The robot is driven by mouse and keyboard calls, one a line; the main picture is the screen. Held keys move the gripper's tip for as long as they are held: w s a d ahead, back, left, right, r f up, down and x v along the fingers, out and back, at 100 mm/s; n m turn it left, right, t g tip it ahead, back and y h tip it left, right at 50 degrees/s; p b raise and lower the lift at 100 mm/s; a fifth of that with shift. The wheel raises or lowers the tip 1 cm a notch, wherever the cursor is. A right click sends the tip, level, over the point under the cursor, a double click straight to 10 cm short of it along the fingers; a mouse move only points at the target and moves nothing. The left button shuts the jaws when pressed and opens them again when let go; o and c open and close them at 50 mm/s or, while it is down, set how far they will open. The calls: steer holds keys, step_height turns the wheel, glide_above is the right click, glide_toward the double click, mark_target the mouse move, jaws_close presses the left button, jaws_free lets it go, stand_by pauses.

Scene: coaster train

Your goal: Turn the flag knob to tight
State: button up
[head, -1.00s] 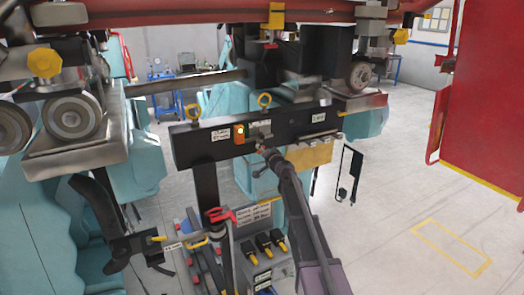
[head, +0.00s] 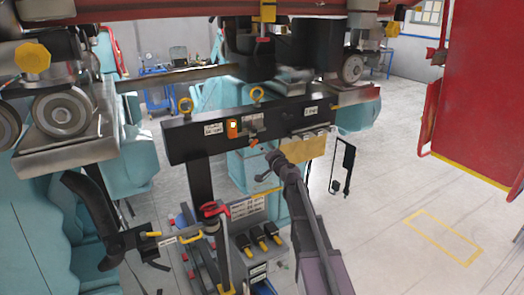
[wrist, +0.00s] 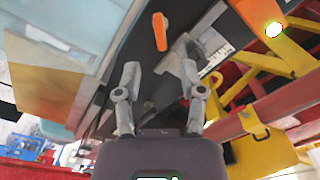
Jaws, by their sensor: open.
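A small orange flag-shaped knob (wrist: 160,32) stands on the dark beam in the wrist view, ahead of my fingertips. In the head view a small orange piece (head: 254,142), which looks like the same knob, shows on the beam's face below a pale plate. My gripper (wrist: 160,66) is open, with its two fingers apart and nothing visible between them. In the head view my gripper (head: 270,158) is just below and right of the knob, apparently apart from it. I cannot read any tight mark.
The black beam (head: 185,142) carries an orange box with a lit lamp (head: 232,128) left of the knob. A tan block (head: 312,147) hangs right of my gripper. A panel with black-and-yellow handles (head: 257,238) stands below. Open floor lies to the right.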

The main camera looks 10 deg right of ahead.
mark_target(253, 143)
stand_by(0.3)
steer(key=s+d+n, duration=0.1)
steer(key=s, duration=0.6)
steer(key=shift+d+f, duration=0.15)
steer(key=shift+d, duration=0.25)
steer(key=x, duration=1.3)
steer(key=shift+w, duration=0.3)
steer(key=shift+a, duration=0.15)
jaws_close()
